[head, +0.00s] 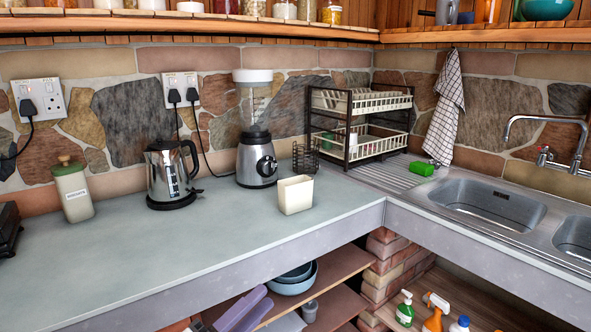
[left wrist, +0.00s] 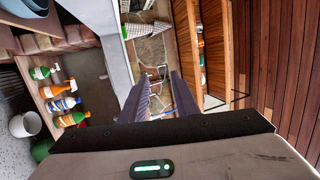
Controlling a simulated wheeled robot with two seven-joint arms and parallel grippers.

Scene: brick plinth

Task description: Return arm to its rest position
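My left gripper (left wrist: 161,78) shows only in the left wrist view. Its two dark fingers stand apart with a clear gap and nothing between them, so it is open and empty. Past the fingertips are the stone wall and a sink tap (left wrist: 160,75), at some distance; the fingers touch nothing that I can see. Neither arm can be made out in the head view, and my right gripper shows in no view.
The worktop (head: 200,262) holds a canister (head: 73,192), kettle (head: 172,178), blender (head: 256,150) and cream box (head: 295,195). A dish rack (head: 360,125) stands by the sink (head: 490,205). Spray bottles (head: 435,310) and bowls (head: 293,280) sit below. Wooden shelves (head: 480,35) run above.

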